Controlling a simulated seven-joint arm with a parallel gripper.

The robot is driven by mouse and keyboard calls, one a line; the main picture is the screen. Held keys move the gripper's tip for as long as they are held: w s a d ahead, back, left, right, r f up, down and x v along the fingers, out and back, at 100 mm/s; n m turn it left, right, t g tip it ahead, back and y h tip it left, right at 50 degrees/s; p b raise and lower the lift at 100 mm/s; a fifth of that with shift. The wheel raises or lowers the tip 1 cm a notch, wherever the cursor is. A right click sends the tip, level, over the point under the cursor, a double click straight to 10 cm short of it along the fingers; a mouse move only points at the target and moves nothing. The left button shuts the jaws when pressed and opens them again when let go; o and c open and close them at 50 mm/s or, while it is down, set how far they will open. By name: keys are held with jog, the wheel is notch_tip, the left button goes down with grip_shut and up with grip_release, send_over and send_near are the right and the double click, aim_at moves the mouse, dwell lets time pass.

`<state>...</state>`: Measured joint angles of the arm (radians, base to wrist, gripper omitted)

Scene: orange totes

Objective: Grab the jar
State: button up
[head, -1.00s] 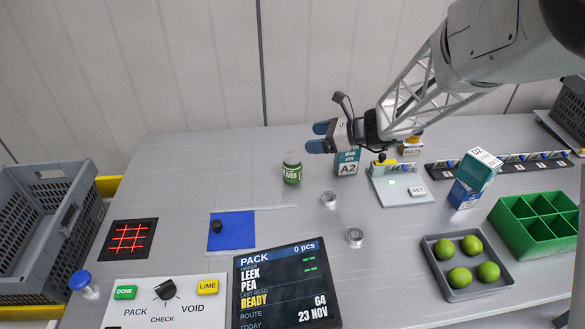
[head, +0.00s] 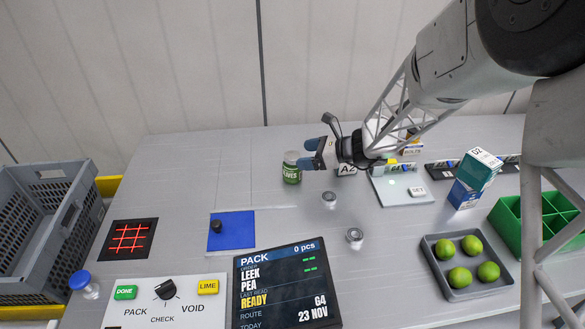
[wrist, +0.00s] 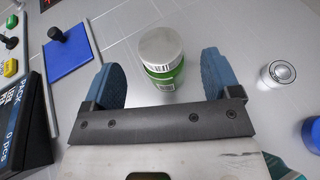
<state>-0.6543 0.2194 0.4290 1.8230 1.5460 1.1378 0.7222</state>
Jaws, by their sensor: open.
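The jar (head: 291,168) has a green label with white lettering and a pale lid, and stands upright on the grey table. In the wrist view the jar (wrist: 161,55) is between and a little beyond the two blue fingertips, with clear gaps on both sides. My gripper (head: 314,154) is open and empty, just to the right of the jar in the head view. In the wrist view my gripper (wrist: 162,75) has its fingers spread wide around the line to the jar.
Small metal-topped containers (head: 329,199) (head: 354,236) stand in front. A blue mat with a black knob (head: 232,230) lies to the left. The table left of the jar is clear.

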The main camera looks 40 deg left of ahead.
aim_at(293, 155)
jog(key=shift+x, duration=2.5)
jog(key=c, duration=1.2)
jog(key=shift+r, duration=0.1)
jog(key=shift+r, duration=0.1)
